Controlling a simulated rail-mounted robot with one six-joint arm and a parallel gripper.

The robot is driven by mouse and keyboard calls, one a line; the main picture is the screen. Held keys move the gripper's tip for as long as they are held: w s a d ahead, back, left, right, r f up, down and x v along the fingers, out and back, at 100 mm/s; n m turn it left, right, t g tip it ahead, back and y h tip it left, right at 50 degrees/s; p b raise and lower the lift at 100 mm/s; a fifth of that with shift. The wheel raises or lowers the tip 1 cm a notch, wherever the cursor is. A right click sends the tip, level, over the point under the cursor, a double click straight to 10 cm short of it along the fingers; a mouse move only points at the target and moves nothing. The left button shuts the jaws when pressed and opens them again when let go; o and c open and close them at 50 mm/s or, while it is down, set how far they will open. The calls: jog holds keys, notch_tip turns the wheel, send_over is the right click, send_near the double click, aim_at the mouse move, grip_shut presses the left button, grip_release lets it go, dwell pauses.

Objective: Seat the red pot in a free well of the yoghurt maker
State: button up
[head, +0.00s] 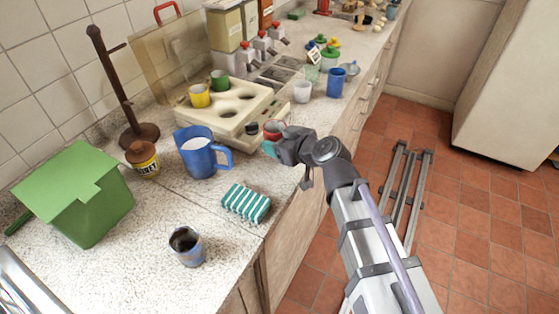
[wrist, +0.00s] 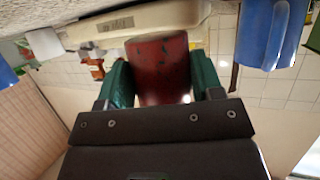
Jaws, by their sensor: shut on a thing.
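The cream yoghurt maker (head: 207,118) stands on the counter against the back wall. A yellow pot (head: 199,96) and a green pot (head: 219,80) sit in two of its wells; two other wells show as dark empty holes. My gripper (head: 271,139) is at the near right side of the maker, low over the counter's front edge. It is shut on the red pot (head: 275,127). In the wrist view the red pot (wrist: 158,65), dark-speckled, is between my green fingers, with the maker's pale body (wrist: 110,24) beyond it. The pot's far end is partly hidden.
A blue jug (head: 199,157) of white liquid stands left of my gripper, and a striped sponge (head: 246,203) lies nearer. A white cup (head: 302,92) and a blue cup (head: 336,83) stand to the right.

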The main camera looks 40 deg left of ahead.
notch_tip(320, 180, down, 4)
jog(key=b, duration=0.4)
jog(key=shift+r+p, duration=0.3)
jog(key=shift+p, duration=0.05)
jog(key=shift+f+b, duration=0.3)
jog(key=o, duration=1)
jog(key=shift+r, duration=0.15)
